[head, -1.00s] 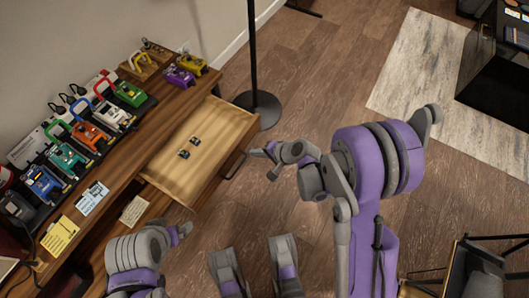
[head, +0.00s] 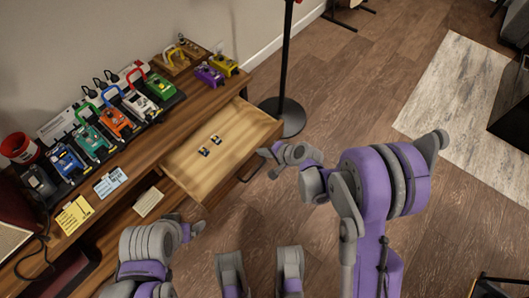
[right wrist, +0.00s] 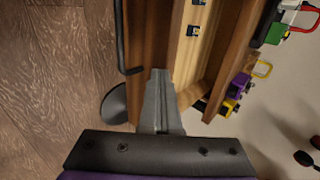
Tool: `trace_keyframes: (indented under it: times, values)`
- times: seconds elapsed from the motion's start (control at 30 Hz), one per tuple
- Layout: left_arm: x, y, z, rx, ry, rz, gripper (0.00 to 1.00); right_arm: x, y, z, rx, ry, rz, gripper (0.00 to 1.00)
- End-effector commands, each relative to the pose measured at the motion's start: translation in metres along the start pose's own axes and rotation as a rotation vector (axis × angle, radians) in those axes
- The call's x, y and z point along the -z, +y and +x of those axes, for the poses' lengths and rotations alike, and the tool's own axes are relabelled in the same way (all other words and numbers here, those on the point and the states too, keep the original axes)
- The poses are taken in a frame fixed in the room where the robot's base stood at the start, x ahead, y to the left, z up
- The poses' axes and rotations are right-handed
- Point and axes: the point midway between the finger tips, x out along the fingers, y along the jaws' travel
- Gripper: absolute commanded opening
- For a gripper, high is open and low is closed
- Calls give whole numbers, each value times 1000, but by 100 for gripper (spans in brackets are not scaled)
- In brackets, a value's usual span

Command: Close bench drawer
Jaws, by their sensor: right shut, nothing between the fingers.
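The bench drawer (head: 232,137) is pulled well out of the wooden bench. Its light wood inside holds two small dark parts (head: 203,152). Its dark handle (head: 248,168) is on the front face and also shows in the right wrist view (right wrist: 121,40). My right gripper (head: 268,156) is just outside the drawer front, close to the handle. In the right wrist view its fingers (right wrist: 158,75) are together and empty, over the drawer's front edge; contact is unclear. My left gripper (head: 194,229) is low in front of the bench, its jaws not clear.
The bench top (head: 205,105) carries a row of colored guitar pedals (head: 115,120), notes (head: 75,215) and a red cup (head: 20,148). A black stand base (head: 285,117) is on the floor beyond the drawer. The floor to the right (head: 350,95) is open.

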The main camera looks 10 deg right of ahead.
Motion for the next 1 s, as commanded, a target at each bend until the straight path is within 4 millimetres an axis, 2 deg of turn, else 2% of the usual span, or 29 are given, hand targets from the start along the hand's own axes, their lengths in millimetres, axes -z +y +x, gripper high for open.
trace_keyframes:
  times: [0.17,0.7,1.0]
  values:
    - [0,0,2,0,0,0,92,-1,-18,21,1,-3,-3,0]
    - [-2,0,10,0,-2,0,92,-1,-102,111,0,-2,-1,0]
    - [-3,0,12,0,-3,0,92,0,-126,137,0,0,-1,0]
